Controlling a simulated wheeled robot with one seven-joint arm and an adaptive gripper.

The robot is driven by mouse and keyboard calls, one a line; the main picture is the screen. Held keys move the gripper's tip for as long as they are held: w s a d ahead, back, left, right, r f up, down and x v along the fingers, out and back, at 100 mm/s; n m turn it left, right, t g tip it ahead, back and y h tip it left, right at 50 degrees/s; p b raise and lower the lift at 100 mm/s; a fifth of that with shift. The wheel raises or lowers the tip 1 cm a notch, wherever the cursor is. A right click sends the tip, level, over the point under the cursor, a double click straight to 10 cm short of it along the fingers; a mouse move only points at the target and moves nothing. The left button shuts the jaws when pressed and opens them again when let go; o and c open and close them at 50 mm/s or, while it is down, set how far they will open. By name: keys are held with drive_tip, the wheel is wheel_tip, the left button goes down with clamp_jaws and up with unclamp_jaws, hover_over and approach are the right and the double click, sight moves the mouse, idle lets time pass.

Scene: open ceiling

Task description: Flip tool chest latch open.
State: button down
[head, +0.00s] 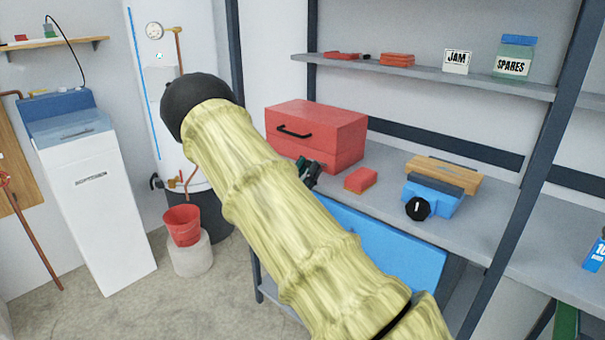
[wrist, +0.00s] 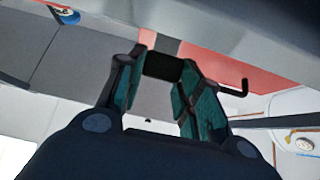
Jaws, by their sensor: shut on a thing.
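The red tool chest (head: 335,130) sits on the grey workbench with a black bar handle (head: 292,132) on its front. In the wrist view its red face (wrist: 222,62) is at the top, and a black hooked bar, likely the handle (wrist: 236,90), shows right of the fingers. My gripper (head: 311,173) is at the chest's lower front edge. In the wrist view its teal-padded fingers (wrist: 163,82) are closed on a small black block, apparently the latch (wrist: 162,66). The fingers hide its sides, so I cannot tell its angle. My arm covers part of the head view.
A red sponge-like block (head: 360,180) lies just right of my gripper. A blue tool with a black knob (head: 418,208) and a wooden top stands farther right. A shelf (head: 430,76) with jars runs above. A blue panel (head: 385,250) is below the bench edge.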

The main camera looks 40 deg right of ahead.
drive_tip(key=shift+s+f, duration=0.2)
drive_tip(key=shift+f, duration=0.15)
drive_tip(key=c, duration=1)
unclamp_jaws()
drive_tip(key=shift+o, duration=0.2)
drive_tip(key=shift+w+r, duration=0.1)
drive_tip(key=shift+w, duration=0.05)
drive_tip(key=shift+a, duration=0.1)
drive_tip(key=v, duration=1.2)
